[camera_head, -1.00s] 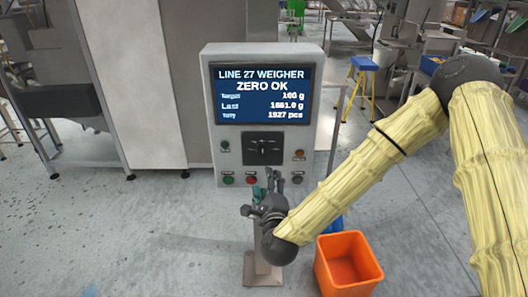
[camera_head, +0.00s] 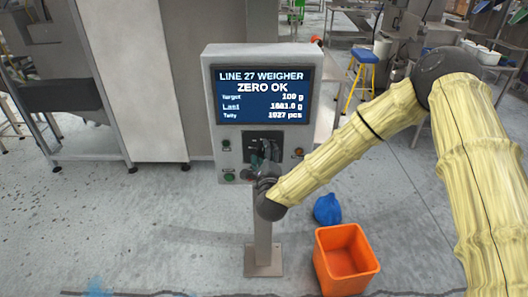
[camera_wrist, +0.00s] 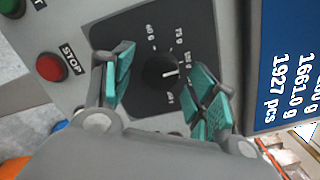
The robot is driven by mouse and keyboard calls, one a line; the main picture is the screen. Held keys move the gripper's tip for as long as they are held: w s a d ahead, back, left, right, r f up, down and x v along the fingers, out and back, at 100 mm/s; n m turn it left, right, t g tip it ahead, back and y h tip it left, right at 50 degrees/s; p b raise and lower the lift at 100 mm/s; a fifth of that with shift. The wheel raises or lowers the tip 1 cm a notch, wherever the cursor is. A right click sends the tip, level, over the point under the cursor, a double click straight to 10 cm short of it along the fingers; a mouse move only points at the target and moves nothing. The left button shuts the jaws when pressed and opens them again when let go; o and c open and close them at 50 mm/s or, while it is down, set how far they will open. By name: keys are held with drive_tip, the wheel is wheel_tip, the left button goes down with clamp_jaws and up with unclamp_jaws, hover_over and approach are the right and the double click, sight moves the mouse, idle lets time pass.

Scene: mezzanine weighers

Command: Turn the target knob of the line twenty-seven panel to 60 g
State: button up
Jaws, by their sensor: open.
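The line 27 panel (camera_head: 208,100) is a grey box on a post, with a lit screen (camera_head: 262,95) reading "ZERO OK" and a target of about 100 g. The target knob (camera_wrist: 162,70) is black on a dark square plate with gram marks around it in the wrist view. Its white pointer line shows on the knob's face. My gripper (camera_wrist: 163,82) is open, with one teal-padded finger on each side of the knob. I cannot tell whether a pad touches it. In the head view my gripper (camera_head: 262,158) covers most of the knob.
A red STOP button (camera_wrist: 50,67) and a green button (camera_wrist: 10,7) sit beside the plate. Below the panel are an orange bin (camera_head: 345,262) and a blue bag-like object (camera_head: 327,209) on the floor. A yellow-legged stool (camera_head: 361,80) stands behind at right.

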drive_tip(key=shift+w, duration=0.15)
drive_tip(key=c, duration=1)
drive_tip(key=shift+c, duration=0.2)
